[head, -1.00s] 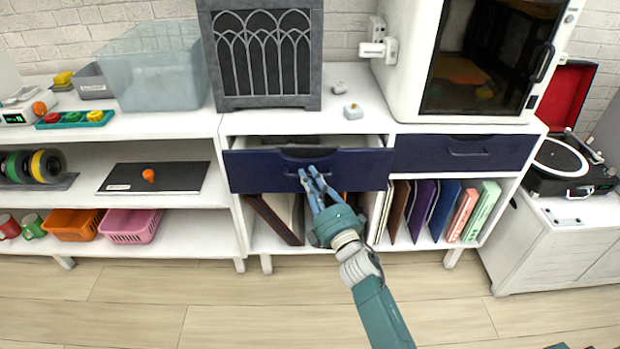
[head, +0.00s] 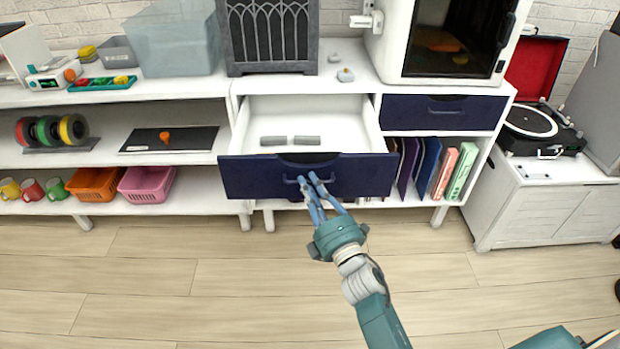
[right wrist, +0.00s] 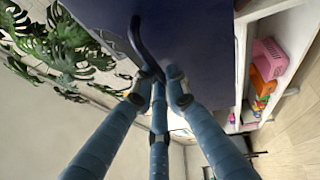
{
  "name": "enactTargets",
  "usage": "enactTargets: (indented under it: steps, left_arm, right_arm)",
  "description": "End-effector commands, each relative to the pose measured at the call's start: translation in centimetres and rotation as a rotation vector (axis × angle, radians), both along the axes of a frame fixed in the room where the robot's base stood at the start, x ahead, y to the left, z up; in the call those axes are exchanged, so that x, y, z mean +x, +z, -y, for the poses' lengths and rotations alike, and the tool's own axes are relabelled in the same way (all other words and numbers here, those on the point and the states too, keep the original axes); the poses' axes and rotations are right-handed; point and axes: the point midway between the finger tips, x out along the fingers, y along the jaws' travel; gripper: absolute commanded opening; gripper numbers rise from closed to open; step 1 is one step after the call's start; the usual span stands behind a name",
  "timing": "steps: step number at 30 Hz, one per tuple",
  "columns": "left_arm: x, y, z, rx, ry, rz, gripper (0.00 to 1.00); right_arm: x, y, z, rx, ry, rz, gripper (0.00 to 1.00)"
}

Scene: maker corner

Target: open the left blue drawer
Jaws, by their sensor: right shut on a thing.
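The left blue drawer (head: 250,177) is pulled well out of the white cabinet in the head view. My right gripper (head: 313,182) is at the middle of the drawer front, shut on the drawer's handle (head: 292,181). In the right wrist view the dark handle (right wrist: 140,42) runs between the fingers (right wrist: 158,80), close to the blue front (right wrist: 195,50). My left gripper is not in view.
The right blue drawer (head: 475,112) is closed. Folders (head: 440,170) stand below it. A printer-like white machine (head: 395,60) and a dark grey arched box (head: 270,35) stand on top. The wood floor (head: 200,265) before the cabinet is clear.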

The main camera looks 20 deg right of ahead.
Motion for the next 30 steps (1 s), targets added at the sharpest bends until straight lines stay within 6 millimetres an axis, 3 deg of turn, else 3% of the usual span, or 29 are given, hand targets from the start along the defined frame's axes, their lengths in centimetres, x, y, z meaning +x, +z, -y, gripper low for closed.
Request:
enactTargets:
  steps: [6, 19, 20, 22, 30]
  left_arm:
    - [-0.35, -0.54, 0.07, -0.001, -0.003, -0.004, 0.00]
    - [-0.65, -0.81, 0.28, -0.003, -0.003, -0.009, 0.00]
    - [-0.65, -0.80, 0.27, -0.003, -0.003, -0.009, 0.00]
    - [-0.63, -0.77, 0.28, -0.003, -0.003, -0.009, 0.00]
    - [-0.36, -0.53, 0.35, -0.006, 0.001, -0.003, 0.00]
  right_arm:
    - [-1.04, -0.04, -0.20, -0.001, -0.001, -0.002, 0.00]
    - [-1.18, -0.02, -0.23, -0.001, -0.002, -0.001, 0.00]
    - [-1.17, -0.02, -0.24, -0.001, -0.002, -0.001, 0.19]
    - [-1.17, -0.02, -0.25, -0.001, -0.002, -0.001, 0.33]
    - [-1.19, -0.01, -0.29, 0.000, -0.001, 0.000, 0.34]
